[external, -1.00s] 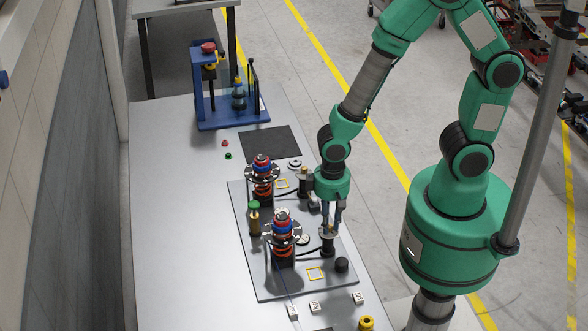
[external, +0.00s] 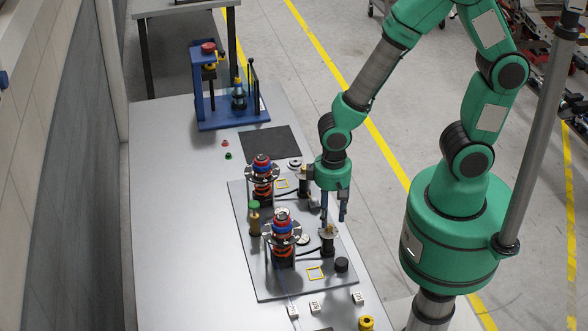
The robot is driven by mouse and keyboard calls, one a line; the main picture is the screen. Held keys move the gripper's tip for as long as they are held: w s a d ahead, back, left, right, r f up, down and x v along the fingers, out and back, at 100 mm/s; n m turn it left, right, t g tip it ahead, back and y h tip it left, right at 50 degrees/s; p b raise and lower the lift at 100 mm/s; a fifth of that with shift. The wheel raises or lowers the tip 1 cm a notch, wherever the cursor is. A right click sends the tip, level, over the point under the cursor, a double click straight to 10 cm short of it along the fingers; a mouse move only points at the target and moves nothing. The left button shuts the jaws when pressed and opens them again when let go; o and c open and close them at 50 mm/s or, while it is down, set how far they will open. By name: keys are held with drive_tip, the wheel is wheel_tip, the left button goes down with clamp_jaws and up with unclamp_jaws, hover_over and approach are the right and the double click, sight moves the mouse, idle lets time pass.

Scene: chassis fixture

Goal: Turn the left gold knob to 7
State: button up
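On a grey fixture plate (external: 272,288) in the external view stand two dark posts with small gold-coloured tops. The nearer post (external: 328,243) is on the plate's right side. The farther post (external: 304,180) is beside my wrist, partly crowded by it. I cannot read any numbers or a knob setting, nor tell which post is the left gold knob. My gripper (external: 333,216) points down just above and behind the nearer post. Its two blue-grey fingers are apart with nothing visible between them, and they appear clear of the post top.
Two stacked red, blue and black assemblies (external: 263,180) (external: 282,240) stand left of the posts. A brass cylinder with a green top (external: 254,219) is between them. A black cylinder (external: 341,264) sits at the plate's right. A blue stand (external: 230,115) is at the back. The table's left side is bare.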

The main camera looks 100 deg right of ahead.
wheel_tip(320, 180, up, 8)
drive_tip(key=shift+r, duration=0.15)
idle(0.8)
wheel_tip(320, 180, up, 9)
drive_tip(key=n+t+b, duration=0.3)
drive_tip(key=n+b, duration=0.1)
drive_tip(key=b, duration=0.1)
hover_over(330, 226)
drive_tip(key=a, duration=0.3)
drive_tip(key=s+a+r+n+t+b, duration=0.2)
drive_tip(key=s+a+r+n+b, duration=0.1)
drive_tip(key=s+r, duration=0.4)
drive_tip(key=r+n+b, duration=0.1)
drive_tip(key=n, duration=0.1)
drive_tip(key=shift+a+n+t+b, duration=0.3)
drive_tip(key=shift+o, duration=0.5)
